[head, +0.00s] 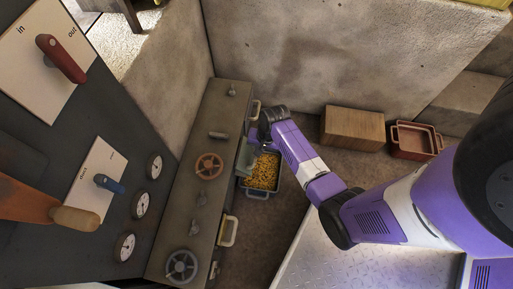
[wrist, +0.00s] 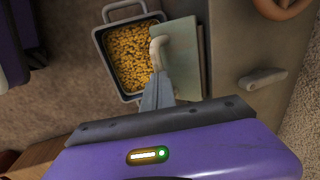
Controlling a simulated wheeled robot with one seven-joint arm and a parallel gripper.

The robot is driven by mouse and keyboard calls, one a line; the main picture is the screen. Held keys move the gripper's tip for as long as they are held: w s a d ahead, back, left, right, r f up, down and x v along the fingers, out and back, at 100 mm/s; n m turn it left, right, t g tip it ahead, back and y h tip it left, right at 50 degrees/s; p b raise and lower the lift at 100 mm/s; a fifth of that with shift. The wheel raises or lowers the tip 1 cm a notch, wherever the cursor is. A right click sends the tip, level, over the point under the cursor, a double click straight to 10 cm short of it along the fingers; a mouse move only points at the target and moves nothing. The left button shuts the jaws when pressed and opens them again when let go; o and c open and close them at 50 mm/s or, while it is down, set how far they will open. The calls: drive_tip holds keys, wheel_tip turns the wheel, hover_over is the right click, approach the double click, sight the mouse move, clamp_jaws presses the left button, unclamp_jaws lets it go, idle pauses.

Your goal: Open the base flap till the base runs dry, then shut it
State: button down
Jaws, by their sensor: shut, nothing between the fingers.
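The base flap is a grey-green plate (wrist: 182,55) with a cream handle (wrist: 158,45), seen in the wrist view. It stands out from the side of the base box and overhangs one edge of a tray (wrist: 103,55) full of yellow grains (wrist: 130,52). In the head view the flap (head: 246,158) and tray (head: 258,194) sit beside the long brown-grey base box (head: 220,130). My gripper (wrist: 158,82) is shut and empty, its fingertips close to the lower end of the handle; I cannot tell whether they touch. Whether grains are still flowing is hidden.
The base top carries an orange handwheel (head: 209,166) and a grey handwheel (head: 182,266). Other cream handles (head: 229,231) stick out along its side. A wooden box (head: 352,128) and an empty reddish tray (head: 416,142) stand by the wall. Bare floor lies around the full tray.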

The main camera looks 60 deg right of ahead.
sight(250, 154)
wheel_tip(250, 154, down, 7)
drive_tip(key=t+y+b, duration=0.2)
drive_tip(key=t+b, duration=0.3)
drive_tip(key=b, duration=0.1)
drive_tip(key=shift+r+t, duration=0.2)
drive_tip(key=shift+t, duration=0.2)
drive_tip(key=shift+w+a+f, duration=0.1)
drive_tip(key=shift+w, duration=0.05)
